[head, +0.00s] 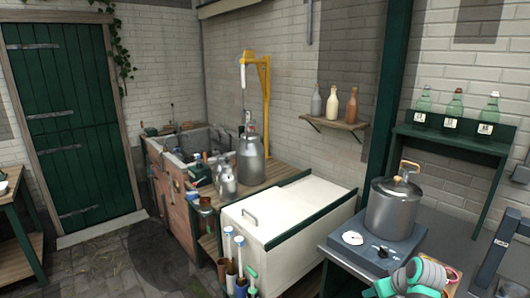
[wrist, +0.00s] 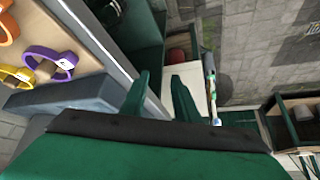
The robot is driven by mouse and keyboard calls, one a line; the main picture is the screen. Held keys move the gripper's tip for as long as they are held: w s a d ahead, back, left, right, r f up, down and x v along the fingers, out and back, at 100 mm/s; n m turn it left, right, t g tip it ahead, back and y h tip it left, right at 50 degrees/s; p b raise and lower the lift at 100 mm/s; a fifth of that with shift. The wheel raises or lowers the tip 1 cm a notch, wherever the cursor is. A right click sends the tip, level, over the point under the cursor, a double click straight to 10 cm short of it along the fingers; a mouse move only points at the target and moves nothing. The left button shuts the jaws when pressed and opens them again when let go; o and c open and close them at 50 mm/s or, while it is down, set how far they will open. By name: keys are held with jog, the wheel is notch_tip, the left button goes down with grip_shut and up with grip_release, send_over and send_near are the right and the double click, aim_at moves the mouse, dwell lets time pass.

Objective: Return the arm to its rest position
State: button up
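My gripper (wrist: 162,85) shows in the wrist view as two dark green fingers standing apart. Nothing is held between them. A teal and grey part of my arm (head: 415,280) shows at the bottom right of the head view, in front of the grey bench with the metal pot. The fingertips cannot be made out in the head view.
A lidded metal pot (head: 392,205) stands on a grey scale (head: 375,249). A white chest (head: 290,222) is left of it. A green shelf (head: 455,139) holds bottles. Purple (wrist: 45,68) and orange (wrist: 8,28) bands lie on a pale surface near my gripper. Floor is open before the green door (head: 75,120).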

jog(key=s+a+f+m+t, duration=0.2)
jog(key=s+a+f, duration=0.1)
jog(key=a+f, duration=1.35)
jog(key=s+a+f+m+t+h, duration=0.1)
jog(key=s+a+f, duration=0.3)
jog(key=s+a, duration=0.25)
jog(key=s+a+f+m+t+h, duration=0.1)
jog(key=s+a+f, duration=0.3)
jog(key=s+a, duration=0.3)
jog(key=s+a+r+t, duration=0.1)
jog(key=s+a+r, duration=0.1)
jog(key=s, duration=0.8)
jog(key=s+a+r+t, duration=0.2)
jog(key=s+r, duration=0.1)
jog(key=s, duration=0.7)
jog(key=s+a+r+n+t, duration=0.1)
jog(key=s+r+t, duration=0.1)
jog(key=s+r, duration=1.1)
notch_tip(320, 180, up, 2)
jog(key=shift+s+a+r, duration=0.15)
jog(key=shift+s+a, duration=0.2)
jog(key=shift+s, duration=0.05)
